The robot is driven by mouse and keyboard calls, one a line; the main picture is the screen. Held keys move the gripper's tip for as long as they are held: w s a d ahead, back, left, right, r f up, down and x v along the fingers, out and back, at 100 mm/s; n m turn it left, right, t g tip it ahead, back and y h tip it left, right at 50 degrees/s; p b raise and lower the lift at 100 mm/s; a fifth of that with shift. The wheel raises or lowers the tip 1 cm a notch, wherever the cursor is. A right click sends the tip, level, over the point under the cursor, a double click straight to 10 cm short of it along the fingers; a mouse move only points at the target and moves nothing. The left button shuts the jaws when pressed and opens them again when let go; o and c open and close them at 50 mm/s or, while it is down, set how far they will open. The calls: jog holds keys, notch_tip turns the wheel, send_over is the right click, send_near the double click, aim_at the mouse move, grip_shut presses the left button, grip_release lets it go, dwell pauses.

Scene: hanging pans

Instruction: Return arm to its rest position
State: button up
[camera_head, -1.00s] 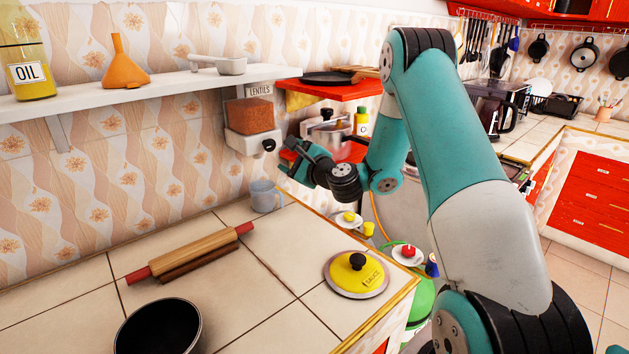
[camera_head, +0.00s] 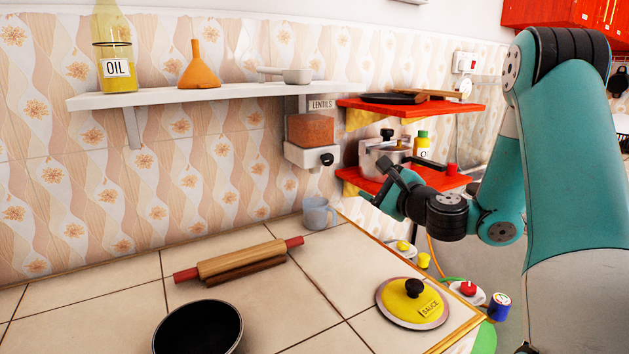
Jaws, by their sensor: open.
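My arm is a teal and grey arm on the right of the head view, bent at its elbow near the top. My gripper (camera_head: 390,186) hangs at the end of it, pointing left, in front of the lower red shelf. It is open and I see nothing held in it. It is in the air to the right of and above the grey mug (camera_head: 319,213). The fingers are small and dark in this view.
The tiled counter (camera_head: 120,297) holds a rolling pin (camera_head: 240,258), a black pan (camera_head: 198,328) and a yellow sauce lid (camera_head: 412,300). A white shelf (camera_head: 230,94) carries an oil bottle (camera_head: 114,55) and an orange funnel (camera_head: 199,68). The lentils dispenser (camera_head: 311,133) and red shelves (camera_head: 425,109) are near my gripper.

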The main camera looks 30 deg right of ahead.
jog(key=s+a+r+n+g+y, duration=0.1)
jog(key=s+a+n+g+y, duration=0.3)
jog(key=a+n, duration=0.65)
jog(key=s+a+n+g+y, duration=0.2)
jog(key=a+n+g+y, duration=0.4)
jog(key=a, duration=0.7)
jog(key=s+a+f+n+g+h, duration=0.1)
jog(key=s+a+n+g+h, duration=0.1)
jog(key=s+a+n+g, duration=0.65)
jog(key=s+d+n+h, duration=0.3)
jog(key=s+n, duration=0.4)
jog(key=s, duration=0.6)
jog(key=shift+d+f+n+h+p, duration=0.3)
jog(key=shift+h, duration=0.4)
jog(key=shift+t, duration=0.25)
